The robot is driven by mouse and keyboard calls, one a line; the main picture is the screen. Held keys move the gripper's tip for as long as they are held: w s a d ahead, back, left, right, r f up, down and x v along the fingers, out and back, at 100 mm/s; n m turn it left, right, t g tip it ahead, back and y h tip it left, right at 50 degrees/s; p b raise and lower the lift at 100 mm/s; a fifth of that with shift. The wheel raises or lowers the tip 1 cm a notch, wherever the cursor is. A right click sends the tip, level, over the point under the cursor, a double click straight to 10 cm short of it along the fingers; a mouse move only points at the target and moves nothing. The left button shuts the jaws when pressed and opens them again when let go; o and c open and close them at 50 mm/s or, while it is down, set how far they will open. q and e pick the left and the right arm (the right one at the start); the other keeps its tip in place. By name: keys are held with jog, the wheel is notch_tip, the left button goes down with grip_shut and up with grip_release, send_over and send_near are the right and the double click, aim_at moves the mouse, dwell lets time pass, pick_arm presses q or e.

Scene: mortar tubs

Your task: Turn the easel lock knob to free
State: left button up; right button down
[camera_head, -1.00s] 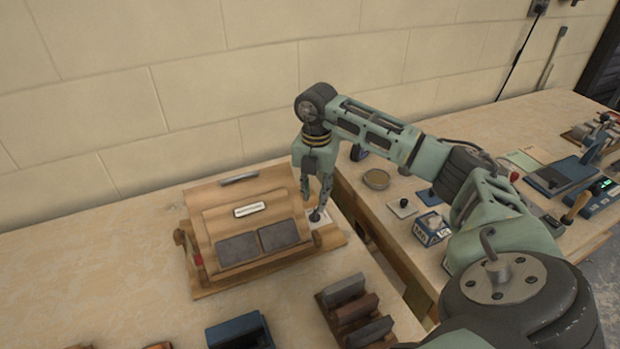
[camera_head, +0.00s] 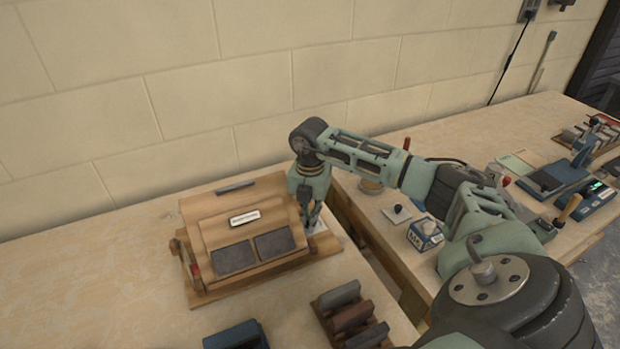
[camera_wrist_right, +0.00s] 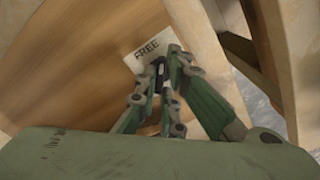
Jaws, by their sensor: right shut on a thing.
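The wooden easel (camera_head: 212,228) stands on the left table, with two dark panels and a small white plate on its sloped front. My right gripper (camera_head: 312,226) points down at its right side, beside a white label (camera_head: 322,228). In the right wrist view the label (camera_wrist_right: 146,48) reads FREE. My right gripper (camera_wrist_right: 160,88) is shut there on the small dark lock knob (camera_wrist_right: 159,70), most of which the fingers hide. How far the knob is turned cannot be told. My left gripper is not in view.
A rack of dark blocks (camera_head: 350,314) and a blue bin (camera_head: 236,336) sit in front of the easel. A gap separates this table from the right bench (camera_head: 470,150), which holds a small box (camera_head: 425,234) and several tools.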

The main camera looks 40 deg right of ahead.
dwell(0.3)
jog(key=shift+f+n+b, duration=0.1)
jog(key=shift+n+b, duration=0.45)
jog(key=shift+n, duration=0.35)
jog(key=shift+n+b, duration=0.4)
jog(key=shift+n, duration=1.5)
jog(key=shift+r, duration=0.2)
jog(key=c, duration=1.9)
grip_release()
jog(key=shift+o, duration=0.2)
